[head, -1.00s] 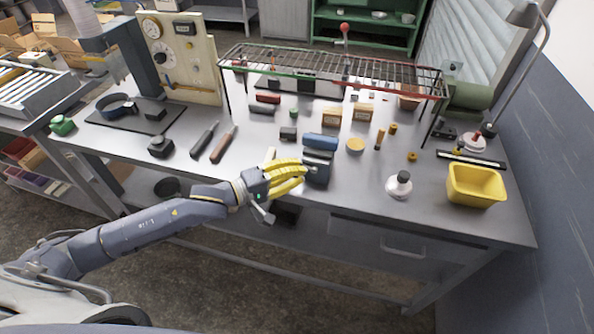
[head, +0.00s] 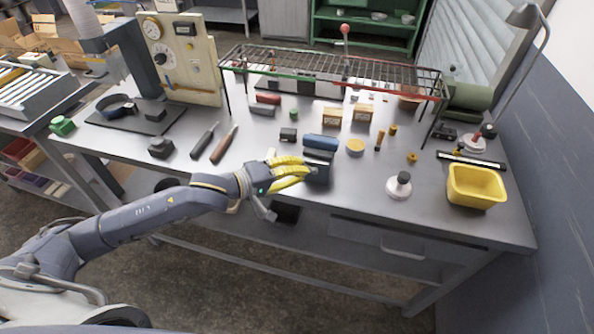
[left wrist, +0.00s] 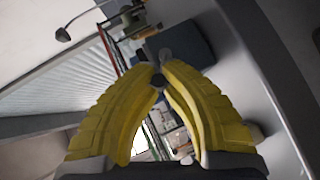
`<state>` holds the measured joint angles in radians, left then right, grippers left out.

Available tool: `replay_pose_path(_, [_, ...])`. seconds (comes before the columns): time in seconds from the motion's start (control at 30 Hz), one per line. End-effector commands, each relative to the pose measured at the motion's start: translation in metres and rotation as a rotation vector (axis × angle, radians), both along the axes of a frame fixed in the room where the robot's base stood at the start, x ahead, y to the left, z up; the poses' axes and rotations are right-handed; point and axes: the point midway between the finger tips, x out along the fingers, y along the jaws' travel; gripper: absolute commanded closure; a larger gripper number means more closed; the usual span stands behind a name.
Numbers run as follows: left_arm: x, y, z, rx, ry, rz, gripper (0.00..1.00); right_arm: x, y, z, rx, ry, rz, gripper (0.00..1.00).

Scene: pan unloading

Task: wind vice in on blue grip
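The dark grey vice (head: 318,171) stands at the front edge of the bench. The blue grip (head: 321,142) lies across its top, at the jaws; whether the jaws touch it is too small to tell. My left gripper (head: 308,172) with yellow fingers is at the front left of the vice, by its handle. In the left wrist view my fingers (left wrist: 159,76) close in around the dark knob of the vice handle (left wrist: 158,81), with the vice body (left wrist: 186,46) just beyond. My right gripper is not in view.
A wire rack (head: 335,70) stands on legs over the back of the bench. A yellow bin (head: 476,186) and a white-based stamp-like object (head: 399,187) are to the right. Two long-handled tools (head: 224,145) lie to the left. Small blocks lie behind the vice.

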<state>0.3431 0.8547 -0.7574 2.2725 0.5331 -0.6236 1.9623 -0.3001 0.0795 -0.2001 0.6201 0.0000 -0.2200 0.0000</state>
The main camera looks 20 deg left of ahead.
Motion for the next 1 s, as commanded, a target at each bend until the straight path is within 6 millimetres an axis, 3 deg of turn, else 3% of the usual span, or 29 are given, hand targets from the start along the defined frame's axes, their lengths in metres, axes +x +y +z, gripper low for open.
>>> replay_pose_path(0.5, [-0.002, -0.011, 0.008, 0.297, 0.0, -0.006, 1.0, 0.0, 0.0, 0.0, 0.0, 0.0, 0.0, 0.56])
replay_pose_path(1.0, [-0.003, -0.014, 0.008, 0.379, 0.005, -0.008, 1.0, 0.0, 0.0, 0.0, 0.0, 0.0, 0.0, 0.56])
